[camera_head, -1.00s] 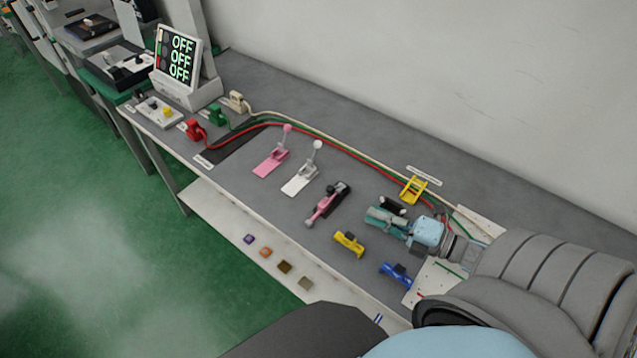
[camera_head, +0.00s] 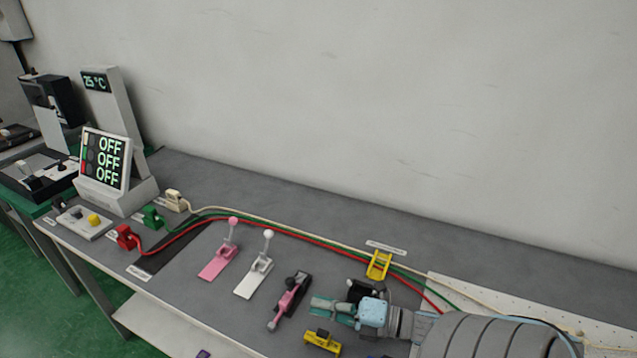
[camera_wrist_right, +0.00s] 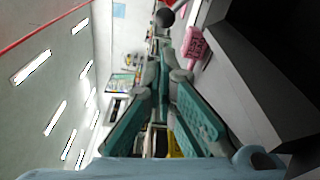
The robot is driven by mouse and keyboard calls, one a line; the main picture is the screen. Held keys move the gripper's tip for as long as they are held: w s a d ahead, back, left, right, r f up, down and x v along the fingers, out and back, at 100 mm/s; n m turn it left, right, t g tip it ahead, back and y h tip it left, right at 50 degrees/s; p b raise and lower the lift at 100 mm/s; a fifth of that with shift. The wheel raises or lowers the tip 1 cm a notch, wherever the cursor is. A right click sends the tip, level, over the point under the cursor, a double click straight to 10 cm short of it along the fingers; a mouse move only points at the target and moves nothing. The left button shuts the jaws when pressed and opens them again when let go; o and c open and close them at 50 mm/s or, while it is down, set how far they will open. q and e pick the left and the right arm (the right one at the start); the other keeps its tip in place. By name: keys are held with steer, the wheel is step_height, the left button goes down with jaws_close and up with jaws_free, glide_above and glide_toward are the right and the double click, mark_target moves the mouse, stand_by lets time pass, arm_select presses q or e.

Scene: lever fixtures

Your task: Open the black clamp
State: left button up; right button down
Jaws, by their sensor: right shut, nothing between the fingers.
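A small black clamp (camera_head: 362,289) stands on the grey bench in the head view, just behind my right gripper, which partly hides it. Whether its lever is up or down cannot be made out. My right gripper (camera_head: 318,306) has teal fingers, is shut and empty, and points left in front of the black clamp. I cannot tell if they touch. In the right wrist view my gripper's fingers (camera_wrist_right: 161,75) come together at their tips, and a black ball knob (camera_wrist_right: 165,17) and a pink part (camera_wrist_right: 193,42) show beyond them. My left gripper is not in view.
Left of my gripper stand a pink-and-black clamp (camera_head: 287,303), a white lever (camera_head: 256,277) and a pink lever (camera_head: 221,258). A yellow clamp (camera_head: 378,265) is behind and a yellow block (camera_head: 322,343) in front. Cables (camera_head: 300,231) run along the back. The display (camera_head: 106,160) reads OFF.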

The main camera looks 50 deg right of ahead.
mark_target(296, 279)
steer(key=b+x, duration=0.1)
steer(key=x, duration=0.6)
steer(key=shift+w+a, duration=0.2)
steer(key=shift+w, duration=0.05)
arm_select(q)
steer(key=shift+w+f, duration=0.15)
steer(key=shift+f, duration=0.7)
arm_select(e)
steer(key=r+m, duration=0.1)
steer(key=d+r+m+p, duration=0.2)
steer(key=m, duration=0.1)
steer(key=shift+w+r, duration=0.2)
steer(key=shift+w, duration=0.1)
steer(key=shift+w+d+r+m+t, duration=0.1)
steer(key=shift+d+m+t, duration=0.15)
steer(key=shift+m+t, duration=0.05)
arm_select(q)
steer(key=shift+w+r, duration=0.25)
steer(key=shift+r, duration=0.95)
